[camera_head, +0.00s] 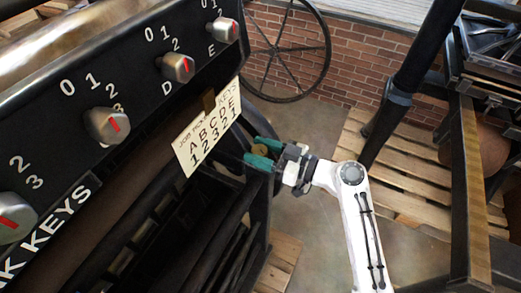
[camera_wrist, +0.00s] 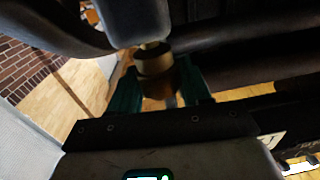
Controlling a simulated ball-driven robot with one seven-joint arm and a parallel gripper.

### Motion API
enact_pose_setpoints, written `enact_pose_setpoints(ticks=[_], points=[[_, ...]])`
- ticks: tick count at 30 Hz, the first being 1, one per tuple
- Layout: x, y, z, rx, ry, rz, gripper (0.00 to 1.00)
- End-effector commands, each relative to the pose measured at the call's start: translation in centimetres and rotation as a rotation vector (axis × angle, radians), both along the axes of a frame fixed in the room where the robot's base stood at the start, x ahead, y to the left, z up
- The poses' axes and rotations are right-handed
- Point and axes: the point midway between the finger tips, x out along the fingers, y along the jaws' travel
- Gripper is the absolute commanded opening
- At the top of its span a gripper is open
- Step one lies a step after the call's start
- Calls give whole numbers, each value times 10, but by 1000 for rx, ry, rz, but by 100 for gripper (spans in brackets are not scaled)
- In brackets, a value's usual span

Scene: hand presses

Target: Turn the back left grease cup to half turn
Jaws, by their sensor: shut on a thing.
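A small brass grease cup (camera_head: 261,150) sits between the green fingertips of my gripper (camera_head: 262,153), beside the right end of the dark press in the head view. In the wrist view the brass cup (camera_wrist: 154,62) hangs below a grey rounded part, with my gripper's fingers (camera_wrist: 157,82) on both sides of it. My gripper is shut on the cup. No turn mark on the cup is readable, and the fingers cover part of it. No other grease cup is clearly visible.
The black press panel carries several grey knobs (camera_head: 108,126) with red marks. A paper card (camera_head: 207,135) hangs just left of my gripper. Behind are a spoked wheel (camera_head: 286,50), a brick wall (camera_head: 350,60) and a wooden pallet (camera_head: 400,190). Dark frame posts stand at the right.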

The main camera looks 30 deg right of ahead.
Motion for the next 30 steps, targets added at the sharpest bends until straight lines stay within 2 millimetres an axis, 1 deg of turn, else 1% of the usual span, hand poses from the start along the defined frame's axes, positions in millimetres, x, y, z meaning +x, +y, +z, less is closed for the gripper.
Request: enact_pose_setpoints(ticks=[7,17,18,24,30], points=[[-1,1,-1,1,2,-107,17],[0,0,0,0,-1,-125,17],[0,0,0,0,-1,-125,49],[0,0,0,0,-1,-124,68],[0,0,0,0,-1,-124,68]])
